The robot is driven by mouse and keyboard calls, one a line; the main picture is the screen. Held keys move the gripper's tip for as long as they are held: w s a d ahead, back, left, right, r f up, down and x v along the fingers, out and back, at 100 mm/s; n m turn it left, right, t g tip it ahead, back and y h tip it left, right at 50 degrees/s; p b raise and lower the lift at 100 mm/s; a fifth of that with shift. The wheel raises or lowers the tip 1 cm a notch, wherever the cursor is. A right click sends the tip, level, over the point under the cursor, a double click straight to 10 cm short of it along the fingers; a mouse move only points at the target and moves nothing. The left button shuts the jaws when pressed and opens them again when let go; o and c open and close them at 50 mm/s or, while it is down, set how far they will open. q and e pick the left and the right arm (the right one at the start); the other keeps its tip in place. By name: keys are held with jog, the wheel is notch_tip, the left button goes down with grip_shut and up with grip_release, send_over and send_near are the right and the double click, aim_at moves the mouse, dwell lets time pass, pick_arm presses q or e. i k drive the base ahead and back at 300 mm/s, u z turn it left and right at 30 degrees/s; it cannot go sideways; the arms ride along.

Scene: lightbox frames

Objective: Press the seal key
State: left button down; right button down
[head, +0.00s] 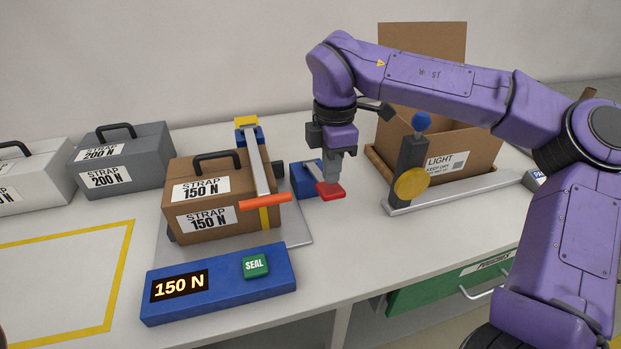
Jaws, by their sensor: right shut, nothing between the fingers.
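The green SEAL key (255,266) sits on the right part of a blue console (218,290) at the front of the table. The console's display (180,285) reads 150 N. My right gripper (331,179) is shut and empty, pointing down. It is behind and to the right of the SEAL key, well apart from it. Its tips are at a red paddle (331,192) joined to a small blue block (303,180); I cannot tell whether they touch. My left gripper is not in view.
A brown case (208,225) labelled STRAP 150 N stands behind the console, with a strap and an orange bar (265,201) over it. Grey (122,165) and white (35,180) cases are at left. An open carton (455,140) stands at right.

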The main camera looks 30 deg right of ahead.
aim_at(255, 266)
jog(key=k, duration=1)
